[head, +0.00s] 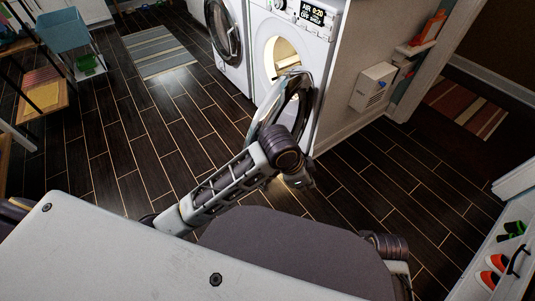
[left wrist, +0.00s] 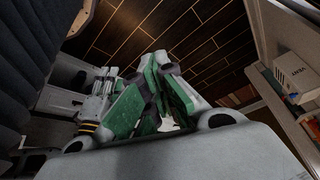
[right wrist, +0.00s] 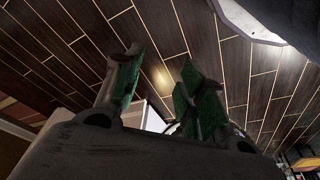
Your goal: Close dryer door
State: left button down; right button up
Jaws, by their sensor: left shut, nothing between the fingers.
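The dryer (head: 290,35) is the white machine with the lit display near the top of the head view. Its round door (head: 294,103) stands open, swung out toward me, and part of the lit drum shows behind it. My left arm reaches up across the middle, and its wrist covers the lower part of the door. My left gripper (left wrist: 160,78) is shut and empty; I cannot tell whether it touches the door. My right gripper (right wrist: 160,85) is open and empty, with dark floor beyond its fingers. Its fingers are hidden in the head view.
A second white machine (head: 227,35) with a round door stands left of the dryer. A wall with a white box (head: 373,87) is to its right. A shoe shelf (head: 470,272) is at the lower right. A striped rug (head: 160,50) and open floor lie at the left.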

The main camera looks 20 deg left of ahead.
pick_arm(q)
jog(key=w+a+r+m+g+y, duration=0.1)
jog(key=w+a+r+m+y, duration=0.3)
jog(key=w+a+m+y, duration=0.2)
jog(key=shift+w+a+m+g+y, duration=0.35)
jog(key=shift+w+a+m, duration=0.65)
jog(key=shift+w+a, duration=0.6)
pick_arm(e)
jog(key=s+a+f+g, duration=0.1)
jog(key=s+f, duration=0.2)
jog(key=f, duration=1.1)
jog(key=shift+a, duration=0.2)
pick_arm(q)
jog(key=shift+d, duration=0.1)
